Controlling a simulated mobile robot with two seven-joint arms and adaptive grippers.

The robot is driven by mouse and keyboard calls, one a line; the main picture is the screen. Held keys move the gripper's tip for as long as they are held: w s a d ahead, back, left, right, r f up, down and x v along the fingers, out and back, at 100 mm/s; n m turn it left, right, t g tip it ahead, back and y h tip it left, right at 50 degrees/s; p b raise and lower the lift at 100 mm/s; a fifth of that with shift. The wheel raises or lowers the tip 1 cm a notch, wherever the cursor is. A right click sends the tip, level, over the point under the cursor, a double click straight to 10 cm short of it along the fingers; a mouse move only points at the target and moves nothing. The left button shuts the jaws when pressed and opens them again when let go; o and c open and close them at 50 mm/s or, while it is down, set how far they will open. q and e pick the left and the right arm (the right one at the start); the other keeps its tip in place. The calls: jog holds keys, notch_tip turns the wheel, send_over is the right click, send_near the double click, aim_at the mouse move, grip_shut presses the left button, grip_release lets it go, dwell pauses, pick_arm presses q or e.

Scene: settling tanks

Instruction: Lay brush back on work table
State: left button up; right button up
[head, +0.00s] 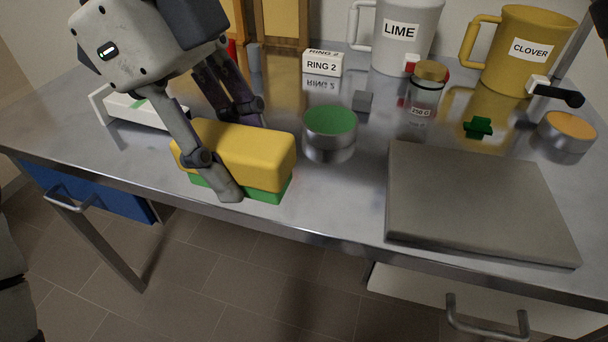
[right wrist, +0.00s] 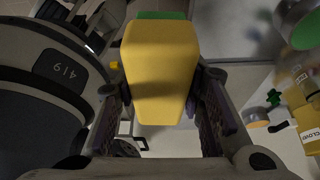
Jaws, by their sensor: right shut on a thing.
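The brush, a yellow block with a green underside (head: 240,150), is between the two fingers of my right gripper (head: 238,148). The gripper is shut on it, with one finger across its near side. In the right wrist view the brush (right wrist: 160,70) fills the space between the fingers. The brush is at the front edge of the steel work table (head: 345,215), left of the green-topped round tin. I cannot tell whether its underside touches the table. My left gripper does not show.
A green-topped tin (head: 330,122) stands right of the brush. A grey slab (head: 478,205) covers the front right. Behind are a jar (head: 425,95), a RING 2 box (head: 322,64), and LIME (head: 400,35) and CLOVER (head: 520,50) jugs. Bare steel lies between tin and slab.

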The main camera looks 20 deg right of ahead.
jog(key=w+d+f, duration=0.2)
jog(key=w, duration=0.1)
jog(key=w+d+f+b, duration=0.1)
jog(key=w+d+f, duration=0.4)
jog(key=w, duration=0.1)
jog(key=shift+w+d+f+b, duration=0.15)
jog(key=shift+d+f+b, duration=0.2)
jog(key=shift+f+b, duration=0.05)
jog(key=shift+w+d+f, duration=0.15)
jog(key=shift+w+f, duration=0.05)
jog(key=shift+w+d+f, duration=0.3)
jog(key=shift+f, duration=0.25)
jog(key=shift+w+d+f, duration=0.25)
jog(key=shift+w+f, duration=0.05)
jog(key=shift+f, duration=0.25)
notch_tip(320, 180, down, 2)
jog(key=shift+f, duration=0.1)
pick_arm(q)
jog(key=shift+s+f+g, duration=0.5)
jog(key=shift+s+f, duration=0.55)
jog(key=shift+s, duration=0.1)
